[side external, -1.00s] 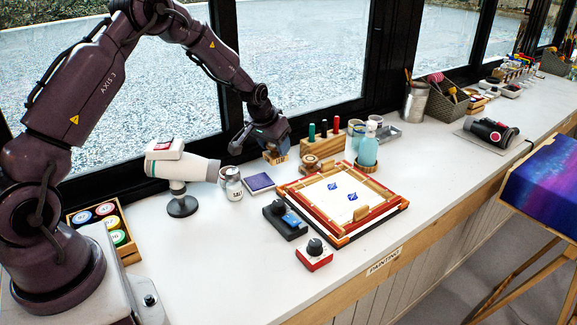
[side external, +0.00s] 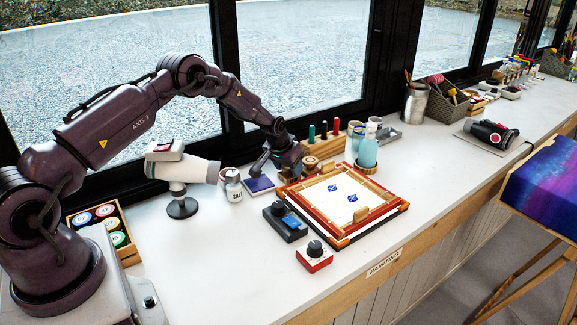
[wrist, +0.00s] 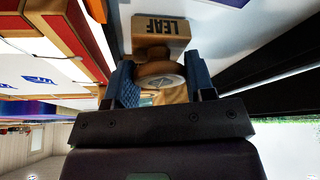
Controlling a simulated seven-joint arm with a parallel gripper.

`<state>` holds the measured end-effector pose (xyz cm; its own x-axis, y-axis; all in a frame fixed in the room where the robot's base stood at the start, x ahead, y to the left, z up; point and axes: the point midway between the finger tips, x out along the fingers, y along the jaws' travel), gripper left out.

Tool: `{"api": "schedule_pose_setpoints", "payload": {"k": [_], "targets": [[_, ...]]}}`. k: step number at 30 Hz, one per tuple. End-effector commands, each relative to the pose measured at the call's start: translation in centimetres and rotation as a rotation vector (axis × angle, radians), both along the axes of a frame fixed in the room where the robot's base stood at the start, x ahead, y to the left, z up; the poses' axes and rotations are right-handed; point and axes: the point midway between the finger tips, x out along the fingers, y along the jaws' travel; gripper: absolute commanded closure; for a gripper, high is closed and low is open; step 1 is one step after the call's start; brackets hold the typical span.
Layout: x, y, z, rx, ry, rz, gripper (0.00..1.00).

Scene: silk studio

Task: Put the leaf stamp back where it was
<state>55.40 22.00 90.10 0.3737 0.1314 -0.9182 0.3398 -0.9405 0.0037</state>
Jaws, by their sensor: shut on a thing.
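The leaf stamp (wrist: 163,34) is a wooden block marked LEAF with a round turned handle, seen in the wrist view. My gripper (wrist: 158,72) is shut on its handle, with a blue jaw on each side. In the side view my gripper (side external: 284,166) is low over the white table, between the purple ink pad (side external: 259,184) and the red-edged wooden frame (side external: 378,219). It mostly hides the stamp there, and I cannot tell whether the stamp touches the table. Another round wooden-topped stamp (side external: 309,162) stands just right of my gripper.
The frame holds a white sheet (side external: 322,204) with two blue prints. A wooden rack (side external: 327,148) with coloured handles stands behind. Small jars (side external: 233,188) and a white heat tool (side external: 190,169) are to the left.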

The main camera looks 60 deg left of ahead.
Motion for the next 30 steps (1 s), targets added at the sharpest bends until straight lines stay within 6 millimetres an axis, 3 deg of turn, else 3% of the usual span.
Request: {"api": "schedule_pose_setpoints", "payload": {"k": [5, 6, 9, 20, 30], "targets": [[0.0, 0.0, -0.2, 0.0, 0.001, 0.0, 0.68], [0.0, 0.0, -0.3, 0.0, 0.001, 0.0, 0.48], [0.0, 0.0, -0.3, 0.0, 0.001, 0.0, 0.25], [-0.1, 0.0, 0.2, 0.0, 0.001, 0.0, 0.25], [-2.3, -0.7, 5.7, 0.001, -0.002, 0.001, 0.25]]}}
